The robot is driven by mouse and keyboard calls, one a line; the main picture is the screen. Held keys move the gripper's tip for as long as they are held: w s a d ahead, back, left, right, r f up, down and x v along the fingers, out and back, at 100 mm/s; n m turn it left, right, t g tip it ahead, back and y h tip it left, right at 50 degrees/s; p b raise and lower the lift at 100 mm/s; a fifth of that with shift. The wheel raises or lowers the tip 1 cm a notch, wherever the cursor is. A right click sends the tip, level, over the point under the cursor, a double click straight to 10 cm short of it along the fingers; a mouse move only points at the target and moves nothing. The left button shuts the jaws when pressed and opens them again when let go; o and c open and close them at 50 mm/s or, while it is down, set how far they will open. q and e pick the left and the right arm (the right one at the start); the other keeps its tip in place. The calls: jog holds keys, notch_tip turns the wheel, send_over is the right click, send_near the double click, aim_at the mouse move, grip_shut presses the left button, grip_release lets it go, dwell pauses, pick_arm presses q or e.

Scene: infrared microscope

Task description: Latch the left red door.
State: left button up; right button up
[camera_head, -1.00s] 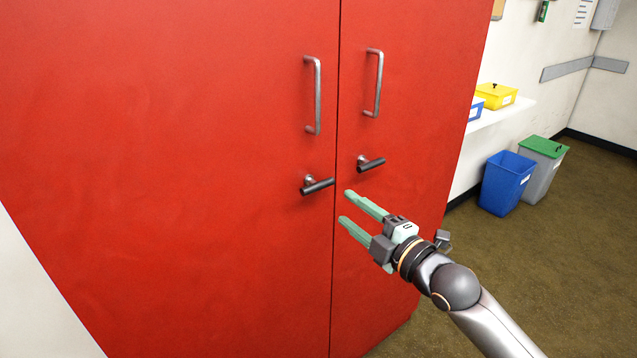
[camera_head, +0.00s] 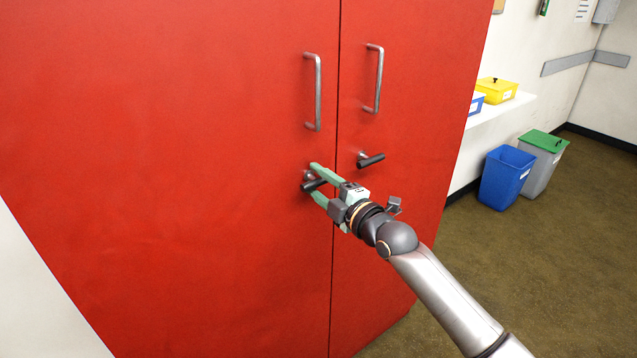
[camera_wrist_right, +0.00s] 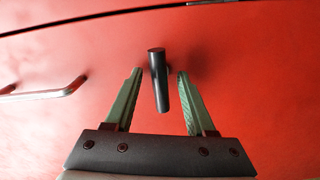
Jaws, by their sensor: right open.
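The left red door (camera_head: 180,180) stands closed, flush beside the right red door (camera_head: 400,230). Its dark lever latch (camera_head: 309,186) sits below its silver pull handle (camera_head: 317,92) and points to the right, partly hidden by my gripper. My right gripper (camera_head: 316,181) is open around the latch, one finger above it and one below. In the right wrist view, the dark lever (camera_wrist_right: 158,80) lies between the two green fingers (camera_wrist_right: 157,95), with a gap visible on each side. My left gripper is not in view.
The right door has its own dark lever (camera_head: 371,160) and silver pull handle (camera_head: 376,78). A blue bin (camera_head: 506,178) and a grey bin with a green lid (camera_head: 545,155) stand on the floor at right. A yellow box (camera_head: 497,91) sits on a white shelf.

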grip_shut()
dwell(0.3)
jog(key=shift+m, duration=0.4)
jog(key=m, duration=0.3)
jog(key=shift+m, duration=0.3)
jog(key=m, duration=0.4)
jog(key=shift+m+p, duration=0.3)
jog(key=shift+p, duration=0.1)
jog(key=m, duration=0.4)
jog(key=shift+m, duration=0.3)
jog(key=shift+m+p, duration=0.35)
jog(key=shift+m, duration=1.85)
